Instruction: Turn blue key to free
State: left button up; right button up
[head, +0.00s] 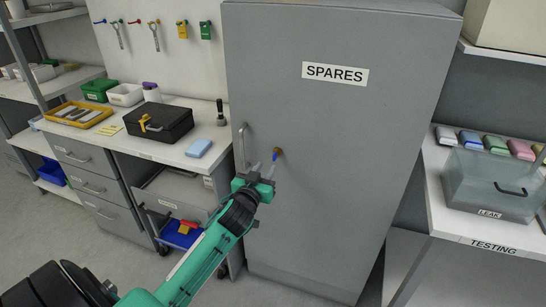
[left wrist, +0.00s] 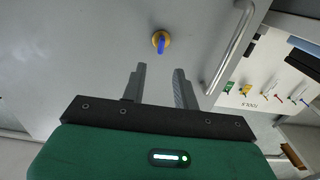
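The blue key (left wrist: 160,46) sits in a round yellow lock (left wrist: 166,37) on the grey SPARES cabinet door. In the head view the blue key (head: 274,158) shows just beyond my gripper's fingers, with the yellow lock (head: 279,151) behind it. My left gripper (head: 264,168) is in front of the door below the key. In the left wrist view my left gripper (left wrist: 158,82) is open, its two grey fingers apart with nothing between them. The key lies ahead of the fingertips, and a gap shows between. My right gripper is not in view.
The grey SPARES cabinet (head: 330,130) is shut. Its vertical handle (head: 242,146) is left of the lock, close to my gripper. A workbench (head: 212,125) with a black case (head: 158,123) stands left. A TESTING shelf (head: 445,215) with a clear box (head: 490,190) stands right.

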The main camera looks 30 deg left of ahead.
aim_at(273, 156)
pick_arm(q)
jog(key=x, duration=0.7)
jog(key=shift+w, duration=0.3)
grip_shut()
